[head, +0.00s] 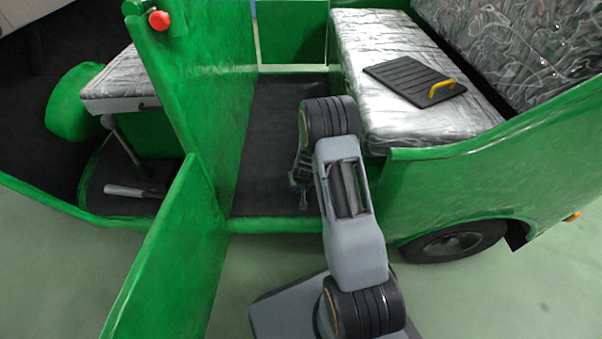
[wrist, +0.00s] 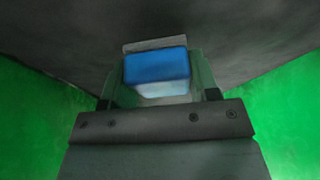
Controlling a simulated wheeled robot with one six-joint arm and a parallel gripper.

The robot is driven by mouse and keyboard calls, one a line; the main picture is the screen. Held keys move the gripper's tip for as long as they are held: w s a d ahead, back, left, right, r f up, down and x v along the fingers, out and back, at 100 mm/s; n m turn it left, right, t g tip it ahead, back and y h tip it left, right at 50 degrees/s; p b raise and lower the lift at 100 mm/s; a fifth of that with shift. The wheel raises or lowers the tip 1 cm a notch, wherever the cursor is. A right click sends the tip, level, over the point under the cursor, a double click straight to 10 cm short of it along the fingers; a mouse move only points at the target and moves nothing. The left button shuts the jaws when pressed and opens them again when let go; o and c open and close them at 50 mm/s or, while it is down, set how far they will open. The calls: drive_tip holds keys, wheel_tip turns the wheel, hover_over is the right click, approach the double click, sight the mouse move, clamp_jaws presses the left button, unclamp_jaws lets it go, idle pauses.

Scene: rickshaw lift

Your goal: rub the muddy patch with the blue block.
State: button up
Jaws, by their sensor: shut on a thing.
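The blue block (wrist: 157,66) shows in the middle of the wrist view, with a blue upper part and a paler lower part. My gripper (wrist: 157,88) is shut on it, with a finger at each side. In the head view my gripper (head: 300,187) reaches through the door opening, low over the dark floor of the rickshaw, partly behind my arm. The block cannot be made out there. I cannot pick out a muddy patch in either view. Whether the block touches the floor is unclear.
The dark rickshaw floor (head: 270,150) lies between a green partition (head: 205,90) and the silver rear bench (head: 390,60). A black ribbed board (head: 415,79) with a yellow handle lies on the bench. A green door (head: 165,265) stands open at the left.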

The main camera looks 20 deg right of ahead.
drive_tip(key=shift+d+r+p, duration=0.15)
drive_tip(key=shift+r+p, duration=2.15)
drive_tip(key=shift+r, duration=0.35)
